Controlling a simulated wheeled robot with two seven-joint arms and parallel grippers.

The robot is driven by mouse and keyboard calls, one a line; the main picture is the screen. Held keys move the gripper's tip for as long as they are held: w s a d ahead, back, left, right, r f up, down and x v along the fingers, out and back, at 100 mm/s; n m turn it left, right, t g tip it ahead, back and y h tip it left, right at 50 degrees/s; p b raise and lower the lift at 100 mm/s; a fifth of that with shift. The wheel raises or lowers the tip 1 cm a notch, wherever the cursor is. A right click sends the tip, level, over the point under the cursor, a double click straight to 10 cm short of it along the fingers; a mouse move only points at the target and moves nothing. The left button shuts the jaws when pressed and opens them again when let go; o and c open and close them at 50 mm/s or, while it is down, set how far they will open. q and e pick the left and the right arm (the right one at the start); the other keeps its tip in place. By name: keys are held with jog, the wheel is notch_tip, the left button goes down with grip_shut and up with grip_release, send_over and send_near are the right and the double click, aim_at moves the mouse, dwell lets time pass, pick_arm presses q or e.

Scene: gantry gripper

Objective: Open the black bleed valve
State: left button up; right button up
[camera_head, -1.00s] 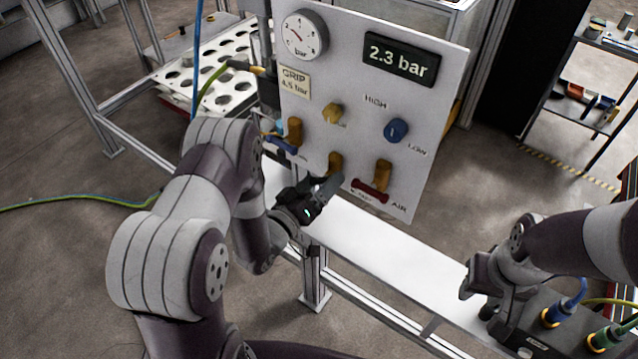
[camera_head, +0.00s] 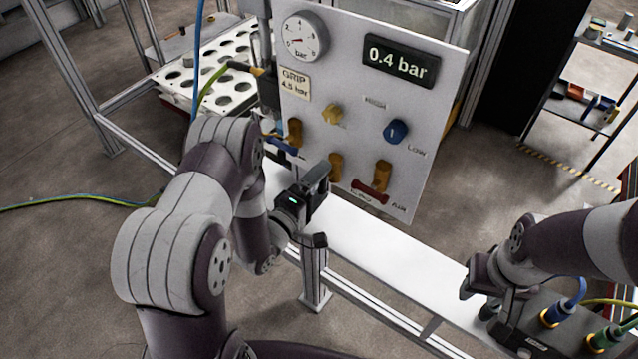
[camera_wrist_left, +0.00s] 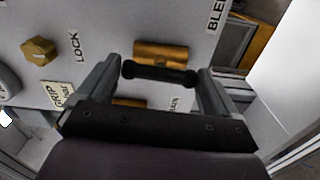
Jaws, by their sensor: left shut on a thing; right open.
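The black bleed valve handle (camera_wrist_left: 158,75) shows in the left wrist view as a short bar in front of a brass valve body (camera_wrist_left: 160,55), between my left fingers. My left gripper (camera_wrist_left: 160,77) is shut on this handle. In the head view my left gripper (camera_head: 318,178) is at the panel's lower edge, by the brass body (camera_head: 336,166), and hides the handle. The digital display (camera_head: 401,61) reads 0.4 bar. The dial gauge (camera_head: 304,37) needle points low. My right gripper (camera_head: 490,288) is open at lower right, away from the panel.
The white panel (camera_head: 352,105) also carries a red-handled valve (camera_head: 370,190), a blue-handled valve (camera_head: 285,147), a blue knob (camera_head: 396,131) and a brass knob (camera_head: 331,113). A white beam (camera_head: 385,262) runs below. Cable connectors (camera_head: 552,316) are at lower right.

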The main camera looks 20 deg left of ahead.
pick_arm(q)
jog(key=shift+n, duration=0.5)
jog(key=o, duration=0.7)
jog(key=shift+s+a, duration=0.1)
jog(key=b+v, duration=0.3)
jog(key=v, duration=0.9)
jog(key=shift+s, duration=0.3)
jog(key=shift+a, duration=0.1)
